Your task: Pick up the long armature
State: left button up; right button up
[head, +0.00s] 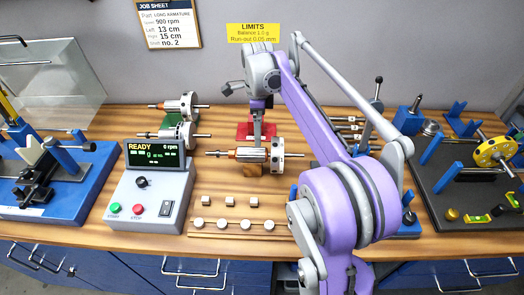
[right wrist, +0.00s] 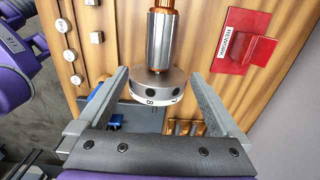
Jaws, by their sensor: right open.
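The front armature (head: 251,153), apparently the long one, lies level with a copper winding, a steel core and a pale numbered disc at its right end. My left gripper is not in view.
Two other armatures (head: 182,104) (head: 180,132) lie behind the READY control box (head: 150,185). A red REWORK tray (right wrist: 229,52) is close to the gripper. Small white cubes and round weights (head: 236,224) sit in front. Blue (head: 65,190) and dark (head: 455,200) fixtures stand at the sides.

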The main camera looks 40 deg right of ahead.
aim_at(259, 149)
jog(key=f, duration=0.3)
jog(key=a+f, duration=0.1)
jog(key=shift+w+f, duration=0.25)
jog(key=shift+s+d+f, duration=0.1)
jog(key=shift+d+f, duration=0.1)
jog(key=shift+f, duration=0.1)
jog(key=f, duration=0.3)
jog(key=shift+s+d+f, duration=0.25)
jog(key=shift+f, duration=0.55)
grip_shut()
